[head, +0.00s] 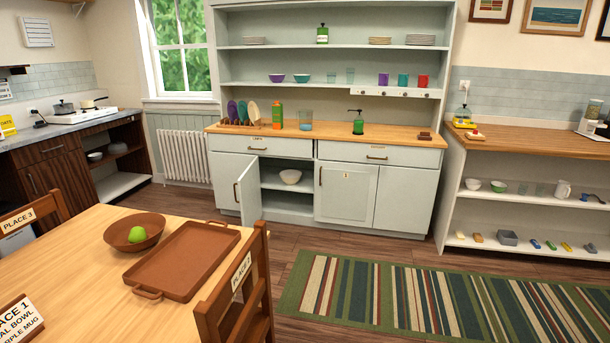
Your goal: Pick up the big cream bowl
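A cream bowl (290,177) sits on the inner shelf of the pale grey-green dresser's lower cupboard, in the opening left of the middle. The cupboard door (250,192) in front of it stands open, swung out toward the viewer on the left side of the opening. The bowl is upright and its inside looks empty. A smaller white bowl (473,184) stands on the upper shelf of the right-hand unit. My gripper is not in view.
The wooden table (75,255) at the lower left holds a brown bowl with a green fruit, and a brown tray (182,262). A chair (240,290) stands at its right side. A striped rug (440,303) lies on the floor, with open floor before the dresser.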

